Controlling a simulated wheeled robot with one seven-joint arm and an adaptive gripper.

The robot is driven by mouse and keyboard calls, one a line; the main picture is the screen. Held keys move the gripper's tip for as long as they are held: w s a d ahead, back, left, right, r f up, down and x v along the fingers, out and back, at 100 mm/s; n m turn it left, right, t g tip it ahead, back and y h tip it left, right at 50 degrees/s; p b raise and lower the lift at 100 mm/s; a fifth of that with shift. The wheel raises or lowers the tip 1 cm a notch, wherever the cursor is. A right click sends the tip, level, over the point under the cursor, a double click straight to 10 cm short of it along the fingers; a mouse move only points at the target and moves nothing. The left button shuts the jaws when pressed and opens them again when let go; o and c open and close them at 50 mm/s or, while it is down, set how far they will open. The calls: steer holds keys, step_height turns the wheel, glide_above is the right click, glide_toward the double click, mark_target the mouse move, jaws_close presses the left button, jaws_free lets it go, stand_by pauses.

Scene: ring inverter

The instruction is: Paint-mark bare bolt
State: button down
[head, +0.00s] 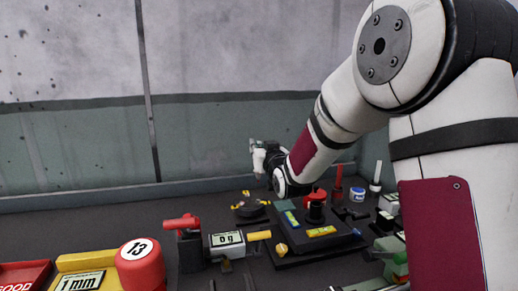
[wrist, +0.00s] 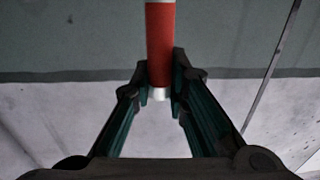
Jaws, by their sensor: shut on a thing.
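My gripper (wrist: 162,82) is shut on a red paint marker (wrist: 160,40) with a white end, in the wrist view. The marker runs up out of the top of that view, with only the grey-green wall behind it. In the head view my gripper (head: 258,150) is raised above the bench's back part, and the marker in it is too small to make out. Below it lies a dark plate (head: 290,258) with green and yellow labels and a red and black part (head: 316,211) on it. The bolts are too small to tell bare from marked.
An instrument reading 0 g (head: 227,240), a red cylinder marked 13 (head: 139,262), a yellow tray (head: 62,265) and a red GOOD tray (head: 22,275) stand at left. An upright red item (head: 338,181) and a white one (head: 376,174) stand back right. Air around my gripper is clear.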

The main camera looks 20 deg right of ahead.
steer(key=shift+f+b, duration=2.85)
steer(key=shift+b, duration=0.05)
steer(key=shift+r, duration=0.1)
steer(key=shift+f+b, duration=0.55)
steer(key=shift+b, duration=0.4)
steer(key=shift+r, duration=0.1)
steer(key=shift+r+p, duration=1.15)
steer(key=shift+r, duration=1.35)
